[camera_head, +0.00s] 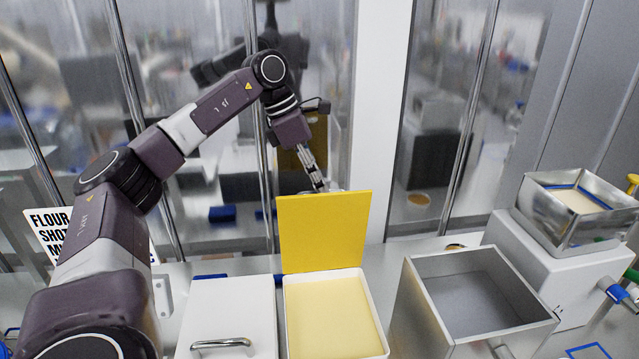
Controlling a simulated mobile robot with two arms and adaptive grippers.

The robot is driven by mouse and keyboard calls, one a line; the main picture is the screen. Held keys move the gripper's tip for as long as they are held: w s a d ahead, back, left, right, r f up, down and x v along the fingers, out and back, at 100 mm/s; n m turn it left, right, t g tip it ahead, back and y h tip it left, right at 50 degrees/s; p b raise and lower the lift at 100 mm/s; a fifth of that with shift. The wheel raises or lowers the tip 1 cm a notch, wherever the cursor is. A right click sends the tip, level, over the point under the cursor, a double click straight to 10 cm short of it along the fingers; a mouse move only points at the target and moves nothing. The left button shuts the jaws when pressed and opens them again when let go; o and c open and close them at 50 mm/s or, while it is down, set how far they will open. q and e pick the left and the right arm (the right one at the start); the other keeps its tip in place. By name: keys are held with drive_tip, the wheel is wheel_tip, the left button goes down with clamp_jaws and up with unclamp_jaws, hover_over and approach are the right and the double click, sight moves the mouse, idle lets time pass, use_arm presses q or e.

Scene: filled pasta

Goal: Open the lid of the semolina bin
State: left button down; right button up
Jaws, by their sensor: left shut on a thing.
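The semolina bin (287,318) is a white bin filled with pale yellow semolina (335,318), at the lower middle. Its lid (325,230) stands upright at the bin's back edge, with a yellow face toward me. My left gripper (318,183) reaches down behind the lid's top edge and is shut on the lid. The exact point of grip and any handle on the lid's far side are hidden. My right gripper is not in view.
A white closed bin with a metal handle (222,343) stands left of the semolina bin. An open grey metal box (415,310) is at its right. Further right is a white machine (560,280) with a steel hopper (570,238). A glass partition rises behind the counter.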

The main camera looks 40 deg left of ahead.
use_arm(q)
drive_tip(key=shift+w+a+r+p, duration=0.15)
drive_tip(key=shift+w+a+p, duration=0.05)
drive_tip(key=shift+w+p, duration=0.1)
drive_tip(key=w+a+p, duration=0.1)
drive_tip(key=w+a+f+p, duration=0.1)
drive_tip(key=a, duration=0.1)
drive_tip(key=shift+w+a+f+p, duration=0.15)
drive_tip(key=shift+w+p, duration=0.05)
drive_tip(key=shift+p, duration=0.1)
drive_tip(key=c, duration=2)
unclamp_jaws()
drive_tip(key=shift+o, duration=0.2)
drive_tip(key=v, duration=1.2)
drive_tip(key=shift+f, duration=0.2)
